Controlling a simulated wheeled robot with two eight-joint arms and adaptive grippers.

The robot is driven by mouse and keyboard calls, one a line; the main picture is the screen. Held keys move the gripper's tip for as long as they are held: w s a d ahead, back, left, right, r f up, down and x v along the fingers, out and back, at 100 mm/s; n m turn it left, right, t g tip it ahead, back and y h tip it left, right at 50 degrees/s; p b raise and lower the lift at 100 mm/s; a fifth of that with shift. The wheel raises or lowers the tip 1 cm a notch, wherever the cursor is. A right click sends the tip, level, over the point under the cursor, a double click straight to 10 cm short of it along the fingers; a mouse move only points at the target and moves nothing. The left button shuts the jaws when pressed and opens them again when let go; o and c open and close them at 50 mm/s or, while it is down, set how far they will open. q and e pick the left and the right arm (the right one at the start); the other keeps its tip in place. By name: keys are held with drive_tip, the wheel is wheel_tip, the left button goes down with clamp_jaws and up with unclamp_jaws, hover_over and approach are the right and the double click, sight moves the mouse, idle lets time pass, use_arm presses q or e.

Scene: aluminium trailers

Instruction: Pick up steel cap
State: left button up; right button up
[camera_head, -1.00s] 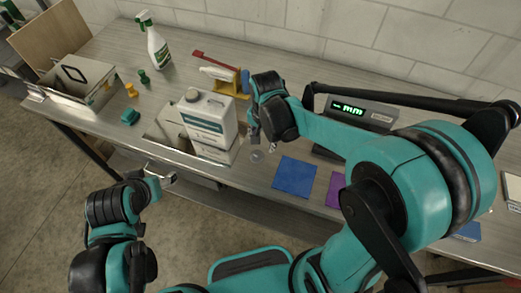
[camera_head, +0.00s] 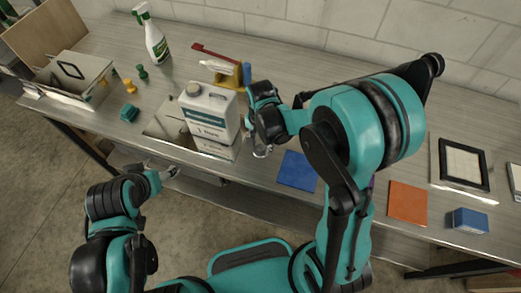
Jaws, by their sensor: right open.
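My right gripper (camera_head: 261,152) is open. It points down at the bench just right of the large white jug, low over the spot where a small round grey disc, which looks like the steel cap, showed earlier. The fingers now cover that spot, and I cannot make out the cap apart from them or tell whether they touch it. My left gripper (camera_head: 171,172) hangs at the front edge of the bench, left of and below the jug. Its fingers are too small to tell open from shut.
The white jug (camera_head: 207,108) stands close beside my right gripper. A blue square (camera_head: 297,171) and an orange square (camera_head: 407,204) lie to the right.

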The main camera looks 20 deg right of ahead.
drive_tip(key=c, duration=1)
drive_tip(key=shift+c, duration=0.2)
